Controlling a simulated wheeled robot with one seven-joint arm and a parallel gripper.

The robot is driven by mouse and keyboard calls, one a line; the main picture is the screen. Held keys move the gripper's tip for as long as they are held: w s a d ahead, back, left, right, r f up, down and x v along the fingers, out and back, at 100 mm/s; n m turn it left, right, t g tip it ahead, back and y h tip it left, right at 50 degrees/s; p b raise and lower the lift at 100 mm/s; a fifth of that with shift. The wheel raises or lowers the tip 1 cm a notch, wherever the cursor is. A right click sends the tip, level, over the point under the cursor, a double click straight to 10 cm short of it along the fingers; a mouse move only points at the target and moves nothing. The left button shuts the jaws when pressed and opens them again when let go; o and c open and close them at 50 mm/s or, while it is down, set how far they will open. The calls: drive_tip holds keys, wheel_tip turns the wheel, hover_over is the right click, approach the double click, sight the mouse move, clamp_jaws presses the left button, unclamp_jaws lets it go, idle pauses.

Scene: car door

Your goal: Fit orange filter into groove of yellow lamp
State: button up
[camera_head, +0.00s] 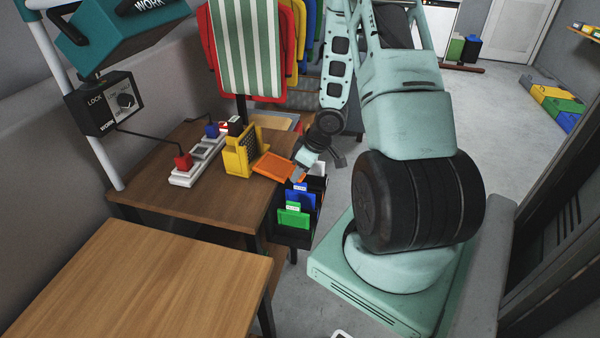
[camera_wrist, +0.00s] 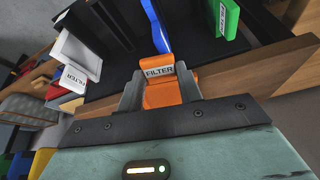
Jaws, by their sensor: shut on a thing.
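The yellow lamp (camera_head: 239,157) stands on the brown desk in the head view, its dark grid-like face turned to the right. The flat orange filter (camera_head: 272,168) is just right of the lamp, close to it, over the desk's right edge. Whether it touches the lamp or is in the groove, I cannot tell. My gripper (camera_head: 297,170) is shut on the filter's right end. In the wrist view, the fingers (camera_wrist: 160,92) grip the orange filter (camera_wrist: 158,71) by its tab, marked FILTER. The lamp's groove is not clearly visible.
A dark holder (camera_head: 290,232) with blue (camera_head: 299,204), green (camera_head: 293,219) and white (camera_head: 318,168) filters stands beside the desk, below my gripper. The desk's front (camera_head: 170,195) is clear.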

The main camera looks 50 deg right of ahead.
drive_tip(key=shift+f, duration=0.2)
drive_tip(key=o, duration=1)
drive_tip(key=shift+o, duration=0.2)
drive_tip(key=shift+b, duration=0.45)
